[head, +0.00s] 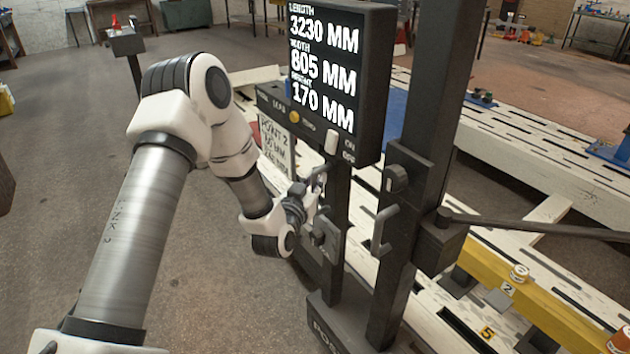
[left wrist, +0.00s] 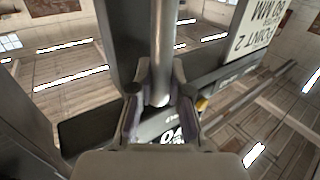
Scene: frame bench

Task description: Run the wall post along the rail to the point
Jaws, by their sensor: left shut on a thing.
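The dark wall post (head: 408,210) stands upright at the middle of the head view on a dark foot (head: 340,325). It carries a display (head: 335,75) reading length 3230 mm, width 805 mm, height 170 mm. My left gripper (head: 312,205) is at the post's left side, below the display. In the left wrist view my left gripper (left wrist: 160,108) is shut on a round metal handle bar (left wrist: 162,50). A card (head: 275,145) headed "POINT 2" hangs below the display; its lower lines are partly hidden. My right gripper is not in view.
A yellow rail (head: 550,318) with number labels 2 and 5 nearby runs at lower right. A small can-like marker (head: 519,273) stands by label 2. A dark arm (head: 540,227) reaches right from the post. A slotted white bench frame (head: 545,150) lies behind. Bare floor is at left.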

